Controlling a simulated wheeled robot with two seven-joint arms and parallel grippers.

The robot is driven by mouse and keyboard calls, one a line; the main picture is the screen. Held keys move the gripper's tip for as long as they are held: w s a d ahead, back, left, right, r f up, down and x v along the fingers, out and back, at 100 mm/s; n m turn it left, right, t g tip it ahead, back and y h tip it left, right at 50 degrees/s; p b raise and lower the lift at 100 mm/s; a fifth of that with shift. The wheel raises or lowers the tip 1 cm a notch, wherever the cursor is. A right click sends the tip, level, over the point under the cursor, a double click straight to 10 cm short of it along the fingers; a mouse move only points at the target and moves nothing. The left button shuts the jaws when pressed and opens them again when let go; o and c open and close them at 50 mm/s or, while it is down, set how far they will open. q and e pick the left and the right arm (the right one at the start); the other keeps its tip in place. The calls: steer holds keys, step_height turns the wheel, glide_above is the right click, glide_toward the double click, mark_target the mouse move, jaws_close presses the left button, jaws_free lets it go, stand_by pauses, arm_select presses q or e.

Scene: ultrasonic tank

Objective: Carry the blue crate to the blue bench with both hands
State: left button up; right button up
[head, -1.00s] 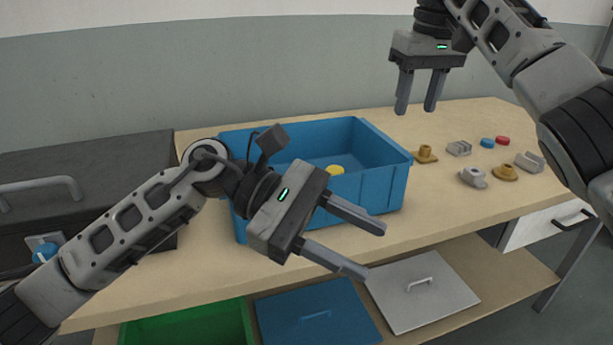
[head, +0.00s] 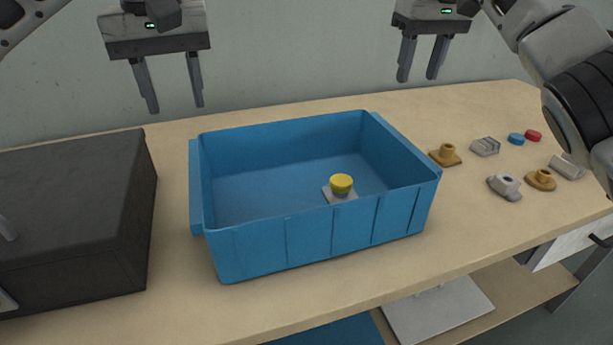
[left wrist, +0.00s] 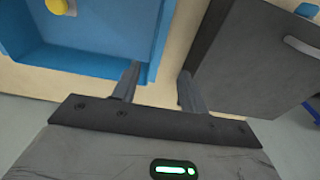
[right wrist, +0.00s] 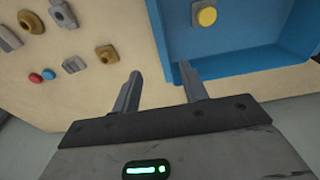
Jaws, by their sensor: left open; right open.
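The blue crate (head: 330,235) stands upright on the wooden bench top, with a small grey part with a yellow knob (head: 341,184) inside it. My left gripper (head: 176,108) is open and empty, in the air above the crate's left end. In the left wrist view, the left gripper (left wrist: 157,77) has its fingers over the crate's end wall (left wrist: 160,45) and the gap beside a dark box. My right gripper (head: 420,78) is open and empty, in the air above the crate's far right side. The right wrist view shows the crate (right wrist: 215,45) beyond its fingers. No blue bench is recognisable.
A dark grey box (head: 75,220) with a handle stands left of the crate, with a narrow gap between. Several small parts, including a brass fitting (head: 446,154) and a red cap (head: 533,135), lie to the right. A lower shelf (head: 515,300) holds a grey lid (head: 440,312).

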mark_target(194, 174)
arm_select(q)
steer(key=f, duration=1)
steer(key=w+f, duration=0.1)
steer(key=f, duration=0.4)
steer(key=shift+w+a+f, duration=0.1)
steer(key=shift+a+f, duration=0.15)
steer(key=shift+f, duration=0.15)
arm_select(e)
steer(key=f, duration=0.5)
steer(key=w+f, duration=0.1)
steer(key=f, duration=0.9)
steer(key=shift+w+a+f, duration=0.15)
steer(key=shift+a+f, duration=0.15)
steer(key=shift+f, duration=0.05)
arm_select(q)
jaws_close()
arm_select(e)
jaws_close()
arm_select(q)
steer(key=shift+r, duration=0.15)
arm_select(e)
steer(key=shift+r, duration=0.15)
